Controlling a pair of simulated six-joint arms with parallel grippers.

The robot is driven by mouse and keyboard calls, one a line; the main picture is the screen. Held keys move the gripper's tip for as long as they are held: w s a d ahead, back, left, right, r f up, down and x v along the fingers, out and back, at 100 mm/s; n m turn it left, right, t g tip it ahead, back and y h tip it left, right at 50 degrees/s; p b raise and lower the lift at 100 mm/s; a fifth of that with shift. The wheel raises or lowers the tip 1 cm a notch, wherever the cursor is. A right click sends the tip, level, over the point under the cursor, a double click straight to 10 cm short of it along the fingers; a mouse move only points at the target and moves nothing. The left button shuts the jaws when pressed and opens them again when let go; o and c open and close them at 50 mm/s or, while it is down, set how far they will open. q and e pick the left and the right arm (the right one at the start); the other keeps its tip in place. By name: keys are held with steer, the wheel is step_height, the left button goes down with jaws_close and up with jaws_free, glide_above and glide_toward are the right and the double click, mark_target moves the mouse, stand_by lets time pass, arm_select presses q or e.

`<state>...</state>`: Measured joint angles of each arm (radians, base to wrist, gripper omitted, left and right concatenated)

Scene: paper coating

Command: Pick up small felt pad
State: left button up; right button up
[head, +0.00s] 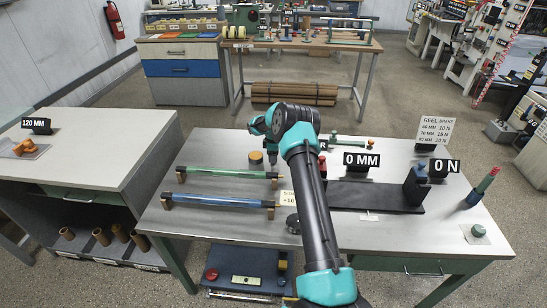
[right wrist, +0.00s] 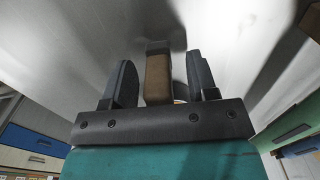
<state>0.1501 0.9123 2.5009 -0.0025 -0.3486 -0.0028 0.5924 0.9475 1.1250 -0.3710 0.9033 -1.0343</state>
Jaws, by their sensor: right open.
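A small brown block (right wrist: 158,78), seemingly the felt pad, stands between the two dark fingers of my right gripper (right wrist: 160,82) in the right wrist view. The fingers are open, with a gap visible on each side of the block. In the head view my right gripper (head: 271,157) reaches down to the back middle of the table, largely hidden by its own arm. A small brown-gold piece (head: 256,157) lies just left of it. I cannot tell for sure whether this is the same block. My left gripper is not in view.
The grey table (head: 390,235) bears a green rod (head: 228,173) and a blue rod (head: 220,201) on supports left of my arm. A black plate (head: 375,196) and a "0 N" sign (head: 447,166) stand right. A side bench (head: 85,155) is at left.

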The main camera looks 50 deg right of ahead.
steer(key=shift+c, duration=0.4)
jaws_close()
stand_by(0.4)
